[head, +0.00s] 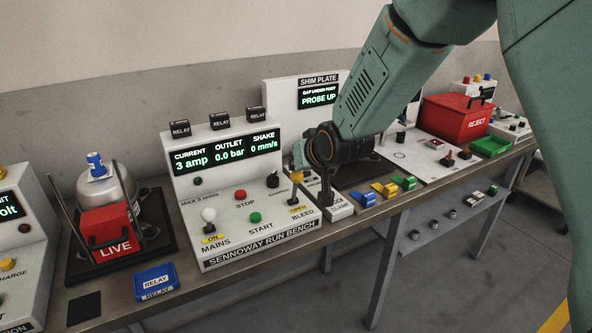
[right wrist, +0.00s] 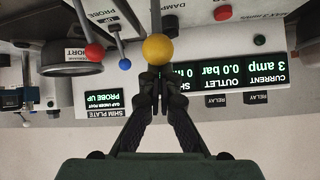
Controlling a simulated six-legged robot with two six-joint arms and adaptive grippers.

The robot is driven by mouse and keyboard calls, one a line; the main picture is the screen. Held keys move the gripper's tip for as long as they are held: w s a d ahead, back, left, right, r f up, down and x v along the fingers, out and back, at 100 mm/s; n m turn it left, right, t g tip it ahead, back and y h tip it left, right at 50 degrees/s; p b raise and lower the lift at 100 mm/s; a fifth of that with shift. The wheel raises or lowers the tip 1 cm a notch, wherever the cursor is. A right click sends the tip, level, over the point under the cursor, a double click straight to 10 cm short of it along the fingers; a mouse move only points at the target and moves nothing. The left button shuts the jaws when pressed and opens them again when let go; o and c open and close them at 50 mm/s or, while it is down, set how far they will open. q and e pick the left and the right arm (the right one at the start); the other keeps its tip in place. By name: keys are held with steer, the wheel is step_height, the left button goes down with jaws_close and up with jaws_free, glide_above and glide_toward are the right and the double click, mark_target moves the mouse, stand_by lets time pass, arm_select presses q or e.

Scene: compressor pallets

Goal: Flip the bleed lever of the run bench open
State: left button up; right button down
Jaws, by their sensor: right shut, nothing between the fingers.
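The run bench (head: 262,262) is a white console on the table. Its display (head: 226,152) reads 3 amp, 0.0 bar and 0 mm/s. The bleed lever (head: 297,177) has a yellow ball knob on a thin stalk, above the OPEN and BLEED labels at the console's right end. My right gripper (head: 327,198) is just right of the lever, pointing down. In the right wrist view the gripper (right wrist: 158,88) is shut and empty, its tips right by the yellow knob (right wrist: 157,48). I cannot tell whether they touch. My left gripper is not in view.
The mains lever (head: 208,215) with a white knob, the green start button (head: 255,217) and the red stop button (head: 240,194) share the console. The shim plate station (head: 283,93) stands behind and right. A blue relay tray (head: 156,281) lies left.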

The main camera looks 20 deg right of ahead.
mark_target(301, 176)
steer(key=shift+s+d+f+t+b, duration=0.1)
steer(key=shift+s+f+t+b, duration=0.25)
steer(key=shift+b, duration=0.3)
steer(key=shift+s+d+f+t+b, duration=0.15)
steer(key=shift+s+t+b, duration=0.25)
steer(key=shift+b, duration=0.25)
steer(key=shift+s+t, duration=0.35)
steer(key=shift+s, duration=0.25)
steer(key=shift+s+d, duration=0.1)
steer(key=shift+s, duration=0.05)
steer(key=shift+s+f, duration=0.25)
steer(key=shift+s, duration=0.05)
